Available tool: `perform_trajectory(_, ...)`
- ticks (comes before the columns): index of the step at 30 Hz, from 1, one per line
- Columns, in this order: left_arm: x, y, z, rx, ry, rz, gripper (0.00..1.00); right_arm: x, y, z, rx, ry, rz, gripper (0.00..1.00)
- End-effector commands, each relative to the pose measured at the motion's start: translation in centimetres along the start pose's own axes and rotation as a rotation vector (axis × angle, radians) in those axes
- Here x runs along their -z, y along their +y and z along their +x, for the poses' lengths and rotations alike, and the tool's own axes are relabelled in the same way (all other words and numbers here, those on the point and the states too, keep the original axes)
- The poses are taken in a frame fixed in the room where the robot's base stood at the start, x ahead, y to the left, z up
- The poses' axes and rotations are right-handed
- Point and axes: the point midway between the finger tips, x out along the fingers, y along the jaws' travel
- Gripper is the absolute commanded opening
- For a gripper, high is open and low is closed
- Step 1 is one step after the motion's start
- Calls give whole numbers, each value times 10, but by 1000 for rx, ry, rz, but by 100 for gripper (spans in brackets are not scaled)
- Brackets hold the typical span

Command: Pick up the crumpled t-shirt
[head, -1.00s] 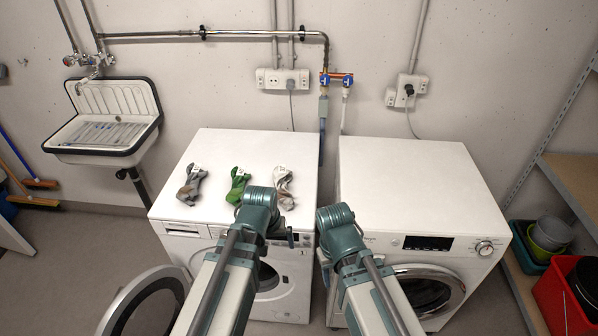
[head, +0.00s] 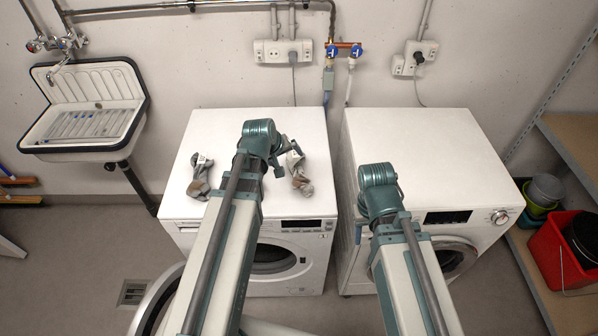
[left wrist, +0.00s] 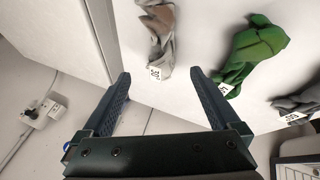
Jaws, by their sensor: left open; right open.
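Several crumpled garments with white tags lie on the left machine's white top (head: 228,120). A grey one (head: 200,178) is at left and a beige-grey one (head: 299,177) at right. A green one (left wrist: 253,52) lies between them, hidden by my left arm in the head view. Which is the t-shirt I cannot tell. My left gripper (left wrist: 160,74) is open and empty above the top's back part, its fingertips on either side of the beige-grey garment's tag end in the left wrist view. My right gripper (head: 358,236), mostly hidden, is open in front of the right machine.
The right machine's top (head: 415,140) is bare. The left machine's round door (head: 155,305) stands open at lower left. Pipes and sockets (head: 283,51) are on the wall behind. A sink (head: 90,105) is at left; a red bin (head: 562,255) and shelves are at right.

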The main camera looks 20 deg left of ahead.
Motion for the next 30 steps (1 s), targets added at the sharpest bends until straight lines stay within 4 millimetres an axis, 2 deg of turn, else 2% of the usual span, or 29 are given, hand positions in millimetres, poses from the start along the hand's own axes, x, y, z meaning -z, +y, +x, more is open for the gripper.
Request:
perform_trajectory(1,-1,-1,11,0,0,1,96,1,-1,10,0,0,0,50)
perform_trajectory(12,-1,-2,69,1,0,2,96,4,-6,60,0,0,1,50)
perform_trajectory(15,-1,-1,76,1,0,2,96,4,-6,66,0,0,1,50)
perform_trajectory(23,0,-1,78,1,0,2,96,4,-6,67,0,0,1,50)
perform_trajectory(30,-1,-4,102,1,0,1,96,5,-9,89,0,0,1,50)
